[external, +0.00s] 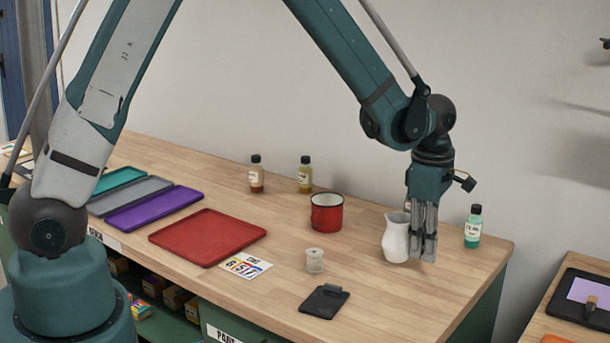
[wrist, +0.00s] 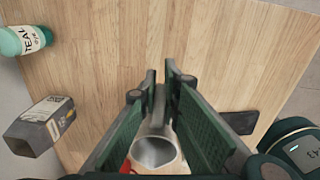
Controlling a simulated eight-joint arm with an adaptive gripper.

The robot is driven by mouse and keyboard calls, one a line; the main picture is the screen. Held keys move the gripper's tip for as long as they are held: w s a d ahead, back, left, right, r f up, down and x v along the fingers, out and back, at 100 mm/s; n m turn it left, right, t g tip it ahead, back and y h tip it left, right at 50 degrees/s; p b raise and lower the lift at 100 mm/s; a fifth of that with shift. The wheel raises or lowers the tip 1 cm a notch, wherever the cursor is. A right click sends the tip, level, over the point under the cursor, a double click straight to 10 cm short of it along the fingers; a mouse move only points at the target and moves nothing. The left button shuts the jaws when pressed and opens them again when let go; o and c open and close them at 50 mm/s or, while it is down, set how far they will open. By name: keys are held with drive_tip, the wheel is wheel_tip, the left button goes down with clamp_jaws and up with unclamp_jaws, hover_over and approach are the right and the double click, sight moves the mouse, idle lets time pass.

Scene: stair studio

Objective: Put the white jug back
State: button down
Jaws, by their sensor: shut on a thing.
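The white jug (external: 396,240) stands upright at the right part of the wooden table, or very close above it; I cannot tell which. My gripper (external: 424,245) points straight down at the jug's right side and is shut on it. In the wrist view the jug's round open mouth (wrist: 155,151) shows between the green finger pads, below the fingertips (wrist: 161,76). The fingers hide the part of the jug that they grip.
A teal dye bottle (external: 473,227) stands right of my gripper. A red mug (external: 327,211) is behind left. A white spool (external: 314,261) and a black clipboard (external: 324,301) lie in front left. A red tray (external: 208,237) is farther left.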

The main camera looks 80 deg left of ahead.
drive_tip(key=shift+f, duration=1.9)
drive_tip(key=shift+f, duration=0.2)
drive_tip(key=c, duration=2.6)
unclamp_jaws()
drive_tip(key=shift+o, duration=0.2)
drive_tip(key=shift+r, duration=0.15)
drive_tip(key=shift+d+r, duration=0.1)
drive_tip(key=shift+r, duration=6)
